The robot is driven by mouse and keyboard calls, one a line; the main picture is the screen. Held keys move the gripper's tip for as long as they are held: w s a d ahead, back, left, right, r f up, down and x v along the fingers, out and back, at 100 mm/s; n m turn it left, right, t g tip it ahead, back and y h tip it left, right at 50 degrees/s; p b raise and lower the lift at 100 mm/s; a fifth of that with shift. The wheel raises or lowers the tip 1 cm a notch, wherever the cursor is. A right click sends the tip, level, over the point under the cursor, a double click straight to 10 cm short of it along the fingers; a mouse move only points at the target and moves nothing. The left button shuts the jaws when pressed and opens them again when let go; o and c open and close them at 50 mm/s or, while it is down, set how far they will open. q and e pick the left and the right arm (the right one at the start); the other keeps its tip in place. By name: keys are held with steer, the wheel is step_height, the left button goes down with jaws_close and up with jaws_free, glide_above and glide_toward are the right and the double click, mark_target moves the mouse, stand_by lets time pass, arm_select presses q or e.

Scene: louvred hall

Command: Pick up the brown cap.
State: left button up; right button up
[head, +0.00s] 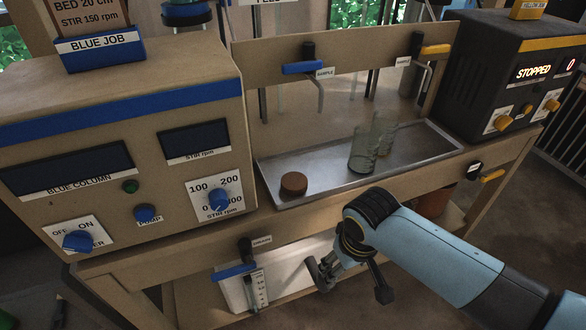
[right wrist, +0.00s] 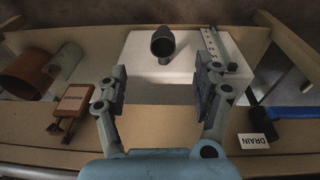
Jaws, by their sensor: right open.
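The brown cap (head: 293,184) is a short round disc. It lies on the left part of the metal tray (head: 335,172), on the bench top in the head view. My right gripper (head: 350,280) is below and in front of the tray's front edge, beside the lower shelf. It is lower than the cap and apart from it. In the right wrist view its two fingers (right wrist: 164,80) are spread with nothing between them. I cannot make out the cap in that view. My left gripper is not in view.
Clear glass beakers (head: 368,150) stand right of the cap. A tap with a blue handle (head: 303,68) hangs above the tray. The control box (head: 120,150) stands left.

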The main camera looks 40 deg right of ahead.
steer(key=w+r+m+p, duration=0.2)
steer(key=w+r, duration=0.5)
steer(key=r, duration=0.5)
step_height(320, 180, up, 8)
steer(key=f+m+g+p, duration=0.1)
steer(key=m+g, duration=0.1)
steer(key=m, duration=0.4)
glide_above(294, 182)
steer(key=shift+y, duration=0.4)
steer(key=f, duration=0.4)
steer(key=shift+w+d+b, duration=0.25)
steer(key=shift+w+b, duration=0.1)
steer(key=f, duration=0.3)
steer(key=f+b, duration=0.1)
steer(key=f, duration=0.1)
steer(key=shift+s+a+f, duration=0.2)
steer(key=shift+s+a, duration=0.05)
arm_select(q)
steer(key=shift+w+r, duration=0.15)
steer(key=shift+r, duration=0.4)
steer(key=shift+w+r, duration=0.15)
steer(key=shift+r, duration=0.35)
arm_select(e)
steer(key=c, duration=0.6)
